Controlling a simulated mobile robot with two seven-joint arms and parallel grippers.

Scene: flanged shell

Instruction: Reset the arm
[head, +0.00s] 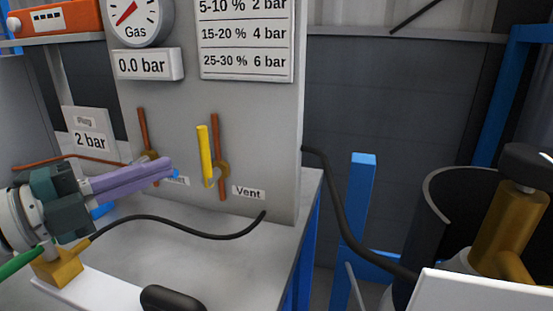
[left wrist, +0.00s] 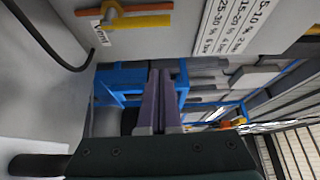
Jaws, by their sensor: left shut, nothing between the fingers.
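My left gripper (head: 172,170) reaches in from the left in the head view, its purple fingers together and empty. It is in front of the grey panel (head: 270,110), near the Inlet label, which it partly covers. The yellow vent valve handle (head: 205,152) stands upright just to the right of the fingertips, with a gap in the picture. In the left wrist view the fingers (left wrist: 160,72) lie side by side with nothing between them. The valve handle (left wrist: 138,22) shows there at the top left. My right gripper is not in view.
A gas gauge (head: 135,18), a 0.0 bar display (head: 148,64) and a pressure chart (head: 246,38) are on the panel. A black hose (head: 345,225) runs toward a dark round container (head: 428,225) at right. The grey bench top (head: 265,245) is mostly clear.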

